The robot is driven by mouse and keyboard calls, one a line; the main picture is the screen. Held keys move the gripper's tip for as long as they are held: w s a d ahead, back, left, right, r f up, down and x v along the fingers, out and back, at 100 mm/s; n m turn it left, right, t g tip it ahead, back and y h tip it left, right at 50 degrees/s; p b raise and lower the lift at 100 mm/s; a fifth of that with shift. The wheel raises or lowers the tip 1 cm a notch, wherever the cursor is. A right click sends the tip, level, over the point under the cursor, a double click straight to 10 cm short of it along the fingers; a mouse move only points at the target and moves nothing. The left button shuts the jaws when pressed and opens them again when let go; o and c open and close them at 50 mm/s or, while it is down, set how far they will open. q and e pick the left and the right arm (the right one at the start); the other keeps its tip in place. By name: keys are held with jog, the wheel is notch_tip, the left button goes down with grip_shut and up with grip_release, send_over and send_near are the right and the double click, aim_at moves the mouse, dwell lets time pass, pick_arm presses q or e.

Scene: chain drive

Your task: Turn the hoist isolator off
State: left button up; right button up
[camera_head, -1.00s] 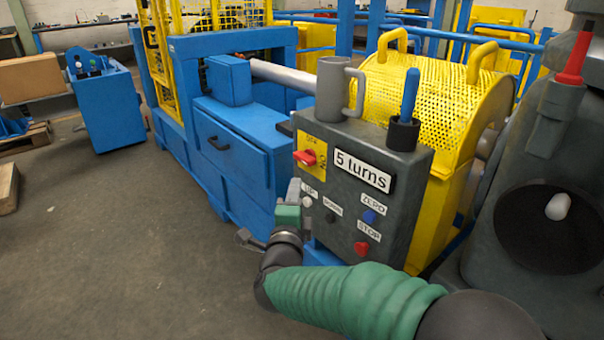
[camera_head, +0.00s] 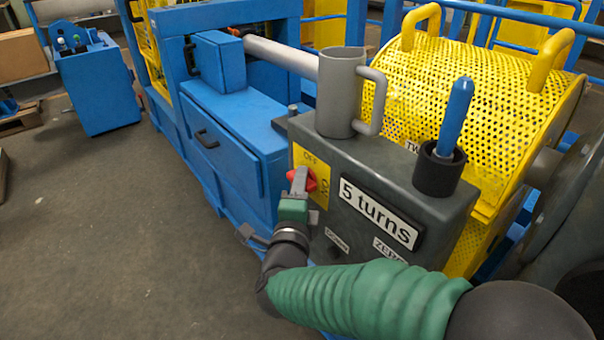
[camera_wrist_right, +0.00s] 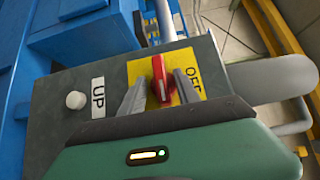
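The hoist isolator is a red knob (camera_head: 309,181) on a yellow plate (camera_head: 320,168) at the upper left of the dark grey control box. The plate reads OFF at the top, with a second label at its right side. In the right wrist view the knob (camera_wrist_right: 158,77) lies with its long axis up the picture, and OFF is to its right. My right gripper (camera_head: 301,176) is at the knob. In the wrist view its two fingers (camera_wrist_right: 160,82) stand on either side of the knob, with yellow showing between. My left gripper is out of view.
A grey mug (camera_head: 338,95) and a black cup holding a blue-handled tool (camera_head: 455,118) stand on the box (camera_head: 300,130). A "5 turns" display (camera_head: 378,212) is right of the knob. A white UP button (camera_wrist_right: 76,100) is beside the plate. A yellow mesh guard (camera_head: 460,85) is behind.

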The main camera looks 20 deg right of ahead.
jog(key=shift+a+r, duration=0.1)
jog(key=shift+a, duration=0.25)
jog(key=shift+c, duration=0.7)
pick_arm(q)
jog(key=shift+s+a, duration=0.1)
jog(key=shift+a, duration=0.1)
pick_arm(e)
jog(key=shift+d, duration=0.15)
grip_shut()
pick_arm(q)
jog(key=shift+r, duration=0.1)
